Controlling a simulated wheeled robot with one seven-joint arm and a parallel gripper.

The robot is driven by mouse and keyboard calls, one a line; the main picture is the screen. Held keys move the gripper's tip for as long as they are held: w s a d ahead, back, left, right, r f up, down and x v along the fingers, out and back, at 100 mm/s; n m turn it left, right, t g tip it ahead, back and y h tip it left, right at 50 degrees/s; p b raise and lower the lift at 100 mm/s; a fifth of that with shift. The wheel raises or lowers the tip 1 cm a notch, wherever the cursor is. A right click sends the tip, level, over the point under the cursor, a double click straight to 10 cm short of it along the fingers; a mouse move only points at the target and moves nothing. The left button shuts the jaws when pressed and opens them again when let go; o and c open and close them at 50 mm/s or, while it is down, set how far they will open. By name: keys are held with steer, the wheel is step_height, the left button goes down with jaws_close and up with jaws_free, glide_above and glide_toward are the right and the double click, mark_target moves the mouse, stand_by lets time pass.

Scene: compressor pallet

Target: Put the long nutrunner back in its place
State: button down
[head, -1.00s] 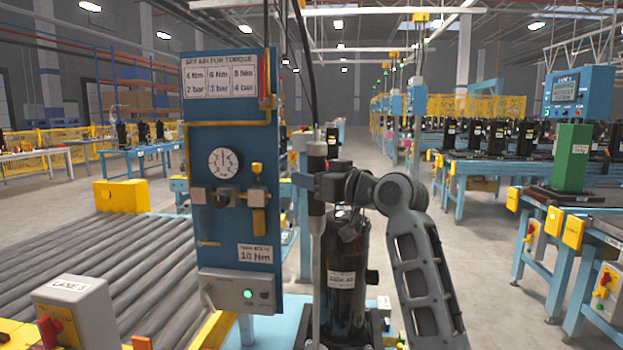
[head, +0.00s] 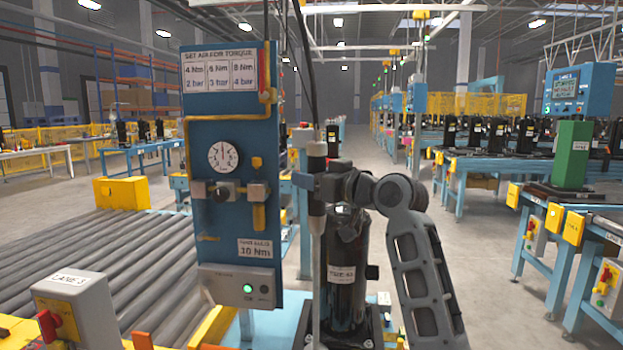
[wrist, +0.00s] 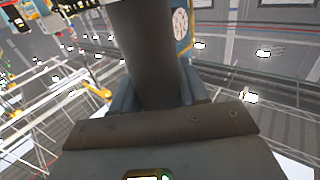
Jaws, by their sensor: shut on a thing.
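The long nutrunner (head: 317,222) is upright, with a white upper section, a dark grip and a long thin shaft reaching down. My gripper (head: 318,187) is shut around its dark body from the right, between the blue panel and the black compressor. In the wrist view the nutrunner (wrist: 145,55) is a thick dark cylinder between the fingers of my gripper (wrist: 150,105). The shaft's lower end is not clear, and I cannot tell whether it touches anything. No holder for the nutrunner can be made out.
The blue torque panel (head: 234,140), with gauge and valves, stands close left. A black compressor (head: 346,270) stands upright just behind the shaft. Dark hoses or cables (head: 305,70) hang from above. A roller conveyor (head: 120,260) lies left; open floor (head: 480,270) is at right.

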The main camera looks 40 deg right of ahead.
steer(key=shift+f+b, duration=0.35)
stand_by(0.3)
steer(key=c, duration=0.8)
jaws_free()
steer(key=shift+c, duration=0.2)
steer(key=o, duration=0.4)
steer(key=shift+f, duration=0.1)
steer(key=shift+c, duration=0.2)
steer(key=shift+f, duration=0.2)
steer(key=s, duration=0.8)
steer(key=shift+r+b, duration=0.2)
steer(key=shift+b, duration=0.1)
steer(key=shift+w, duration=0.1)
